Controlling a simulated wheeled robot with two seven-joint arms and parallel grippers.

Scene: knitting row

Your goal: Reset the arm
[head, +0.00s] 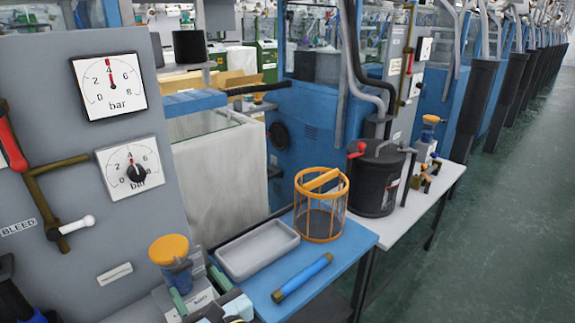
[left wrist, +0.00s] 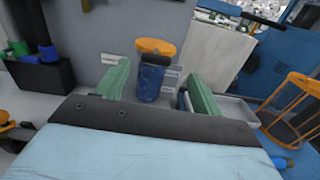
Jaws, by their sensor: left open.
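My left gripper (head: 200,287) is at the bottom of the head view, its two green fingers spread apart with nothing held between them. Just beyond the fingers stands a blue cylinder with an orange cap (head: 169,251), close to the grey panel. In the left wrist view, the open left gripper (left wrist: 160,92) frames this blue cylinder (left wrist: 150,78) between its fingers, with no clear contact. My right gripper is not seen in either view.
A grey tray (head: 228,270), a blue rod (head: 302,278) and an orange-framed mesh basket (head: 320,222) stand on a blue table (head: 352,258) to the right. A black pot (head: 375,185) is behind. The grey panel (head: 60,85) with gauges and valves rises at left. The green floor at right is clear.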

